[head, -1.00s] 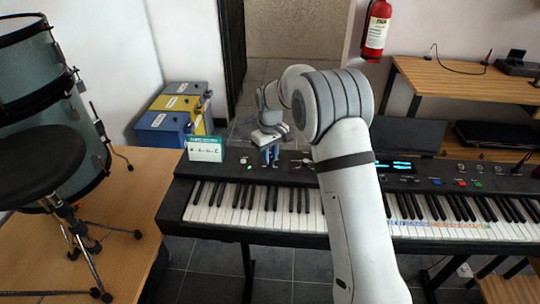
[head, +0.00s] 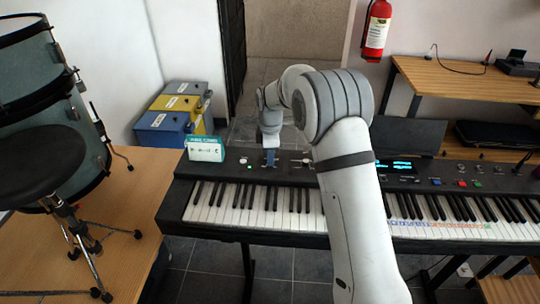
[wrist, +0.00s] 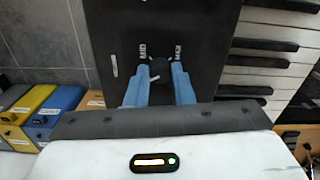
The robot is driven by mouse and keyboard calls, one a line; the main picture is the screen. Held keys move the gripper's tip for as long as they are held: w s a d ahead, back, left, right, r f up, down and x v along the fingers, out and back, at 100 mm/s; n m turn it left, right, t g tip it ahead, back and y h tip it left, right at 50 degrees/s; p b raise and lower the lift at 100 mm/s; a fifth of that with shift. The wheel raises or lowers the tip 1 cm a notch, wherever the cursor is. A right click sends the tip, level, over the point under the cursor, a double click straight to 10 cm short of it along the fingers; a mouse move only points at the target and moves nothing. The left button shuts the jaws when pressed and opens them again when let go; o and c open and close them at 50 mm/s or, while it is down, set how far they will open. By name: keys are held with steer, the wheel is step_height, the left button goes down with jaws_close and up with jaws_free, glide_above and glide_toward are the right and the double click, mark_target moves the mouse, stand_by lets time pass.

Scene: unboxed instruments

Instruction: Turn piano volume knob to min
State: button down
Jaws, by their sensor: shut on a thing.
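The black digital piano (head: 300,172) stands in front of me with its control strip behind the keys. My gripper (head: 270,158) points down at the left part of that strip. In the wrist view, the gripper's blue fingers (wrist: 160,76) are shut on a small dark round knob (wrist: 161,64), one finger on each side. A pale mark shows near the knob, and small white labels (wrist: 142,48) are printed beyond it. The fingers hide part of the knob, and I cannot read its setting for sure.
A small white and teal sign (head: 206,149) stands on the piano left of my gripper. A drum stool (head: 40,165) is at the left. Blue and yellow boxes (head: 165,122) stand behind.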

steer(key=n, duration=0.4)
steer(key=shift+w+r+n, duration=0.1)
steer(key=shift+n, duration=0.2)
steer(key=n, duration=0.4)
steer(key=shift+n, duration=0.3)
steer(key=n, duration=0.4)
steer(key=shift+n, duration=2.3)
steer(key=c, duration=1.3)
jaws_free()
steer(key=shift+o, duration=0.2)
steer(key=shift+r, duration=3.85)
